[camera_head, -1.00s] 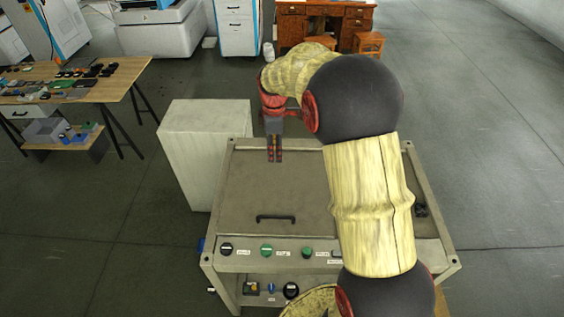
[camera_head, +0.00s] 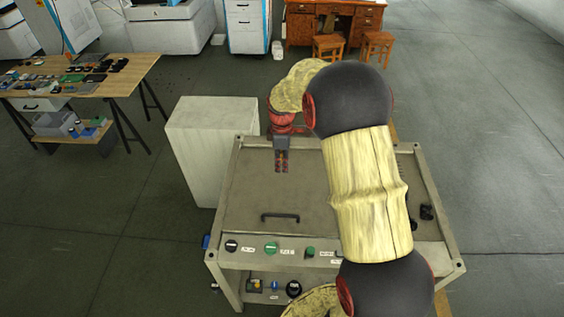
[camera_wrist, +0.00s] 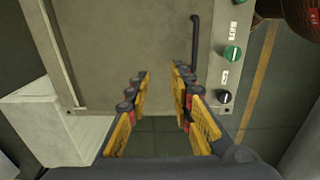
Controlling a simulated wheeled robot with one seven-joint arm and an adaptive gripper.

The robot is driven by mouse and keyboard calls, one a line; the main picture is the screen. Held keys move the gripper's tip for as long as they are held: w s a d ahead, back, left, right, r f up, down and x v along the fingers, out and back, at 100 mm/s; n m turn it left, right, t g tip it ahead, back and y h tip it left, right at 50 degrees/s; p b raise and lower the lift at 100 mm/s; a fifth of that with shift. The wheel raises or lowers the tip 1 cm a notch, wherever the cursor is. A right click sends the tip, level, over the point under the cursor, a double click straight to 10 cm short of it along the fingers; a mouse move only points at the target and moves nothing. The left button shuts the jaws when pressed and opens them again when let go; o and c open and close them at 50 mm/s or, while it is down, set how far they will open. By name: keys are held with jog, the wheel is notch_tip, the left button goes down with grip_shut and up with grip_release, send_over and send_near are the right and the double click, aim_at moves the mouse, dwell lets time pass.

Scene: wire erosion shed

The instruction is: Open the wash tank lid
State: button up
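The wash tank (camera_head: 232,262) stands in front of me with a flat grey-brown lid (camera_head: 255,190) lying shut on top. A dark bar handle (camera_head: 280,217) runs across the lid near its front edge. My gripper (camera_head: 282,168) hangs above the rear part of the lid, behind the handle and apart from it. In the wrist view my gripper (camera_wrist: 160,82) has its yellow-padded fingers spread with nothing between them. The handle also shows there (camera_wrist: 195,50), beyond the right finger. My arm hides the right part of the lid.
A pale box (camera_head: 205,150) stands close at the tank's left. A table of small parts (camera_head: 85,85) is farther left. Open floor lies to the right.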

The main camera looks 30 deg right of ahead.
grip_shut()
jog(key=shift+c, duration=1)
grip_release()
jog(key=o, duration=0.4)
jog(key=shift+c, duration=0.2)
jog(key=shift+o, duration=0.6)
notch_tip(320, 180, up, 12)
jog(key=shift+s, duration=0.15)
jog(key=shift+a+f, duration=0.1)
